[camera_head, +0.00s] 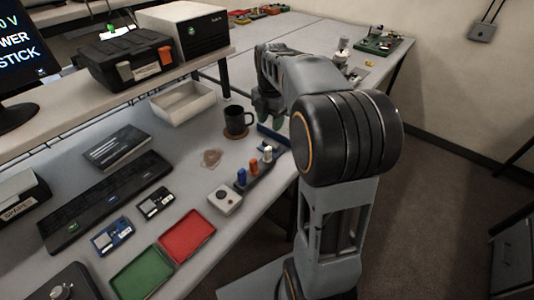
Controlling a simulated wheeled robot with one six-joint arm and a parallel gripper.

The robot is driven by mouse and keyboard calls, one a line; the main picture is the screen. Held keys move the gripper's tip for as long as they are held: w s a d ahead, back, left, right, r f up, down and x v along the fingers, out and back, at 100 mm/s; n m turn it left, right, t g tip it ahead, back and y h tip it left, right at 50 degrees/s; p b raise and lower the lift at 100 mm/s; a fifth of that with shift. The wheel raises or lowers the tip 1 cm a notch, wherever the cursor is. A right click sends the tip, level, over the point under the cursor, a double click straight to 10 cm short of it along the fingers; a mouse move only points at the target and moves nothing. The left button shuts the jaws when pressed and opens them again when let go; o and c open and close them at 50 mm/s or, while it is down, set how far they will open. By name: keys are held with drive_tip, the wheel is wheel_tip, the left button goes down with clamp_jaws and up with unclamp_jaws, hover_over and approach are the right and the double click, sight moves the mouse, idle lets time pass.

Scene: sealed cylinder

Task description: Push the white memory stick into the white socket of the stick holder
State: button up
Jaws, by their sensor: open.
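The stick holder (261,175) is a dark narrow bar near the table's front edge. A blue stick (241,177), an orange stick (254,167) and the white memory stick (267,153) stand upright in a row along it, the white one at the far end. The white socket is hidden under the white stick, and how deep the stick sits is too small to tell. My gripper (268,115) is open, above and behind the holder, apart from the white stick. Its fingers point down and are partly hidden by my arm.
A black mug (237,121) on a brown coaster stands just left of my gripper. A blue piece (273,134) lies behind the holder. A white box with a round knob (225,199) is in front of it. Red (187,236) and green (142,274) trays lie nearer.

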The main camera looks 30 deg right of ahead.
sight(268, 148)
drive_tip(key=shift+f, duration=0.1)
wheel_tip(268, 148, down, 8)
drive_tip(key=shift+a+f, duration=0.1)
drive_tip(key=shift+f, duration=0.15)
idle(0.4)
drive_tip(key=shift+a+f+p, duration=0.2)
drive_tip(key=shift+f+p, duration=0.1)
drive_tip(key=shift+f, duration=2.3)
clamp_jaws()
